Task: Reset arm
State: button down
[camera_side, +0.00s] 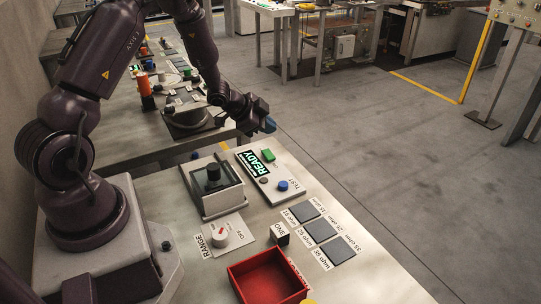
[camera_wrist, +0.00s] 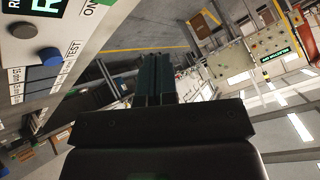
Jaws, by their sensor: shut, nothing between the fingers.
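My gripper (camera_side: 268,125) is held up above the far end of the near workbench, pointing right and slightly down. In the wrist view its fingers (camera_wrist: 153,78) lie together, shut with nothing between them. The wrist camera looks out sideways over the hall, with the bench panel at its upper left edge. My gripper is apart from everything on the bench.
Open floor (camera_side: 400,150) lies right of the bench.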

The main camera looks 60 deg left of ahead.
dwell(0.3)
jog(key=shift+s+a+f, duration=0.2)
jog(key=shift+a, duration=0.05)
jog(key=s, duration=0.1)
jog(key=s+a+f+n+g+y, duration=0.1)
jog(key=s+n+g, duration=0.1)
jog(key=shift+a+f+y, duration=0.3)
jog(key=shift+f+y, duration=0.05)
jog(key=shift+y, duration=0.05)
jog(key=shift+s+a+r+n+g+y, duration=0.3)
jog(key=shift+s+r+n+g+y, duration=0.2)
jog(key=shift+s+g, duration=0.2)
jog(key=s+d+r+n, duration=0.1)
jog(key=s+d+r, duration=0.5)
jog(key=d+r, duration=0.1)
jog(key=s+d+r+n+h, duration=0.1)
jog(key=s+d+r, duration=0.5)
jog(key=r, duration=0.4)
jog(key=s+d+r+n+h, duration=0.1)
jog(key=s+d+r+n, duration=0.1)
jog(key=s+d+r, duration=0.4)
notch_tip(320, 180, up, 4)
jog(key=d, duration=0.2)
jog(key=shift+s+d+f, duration=0.25)
jog(key=shift+d, duration=0.1)
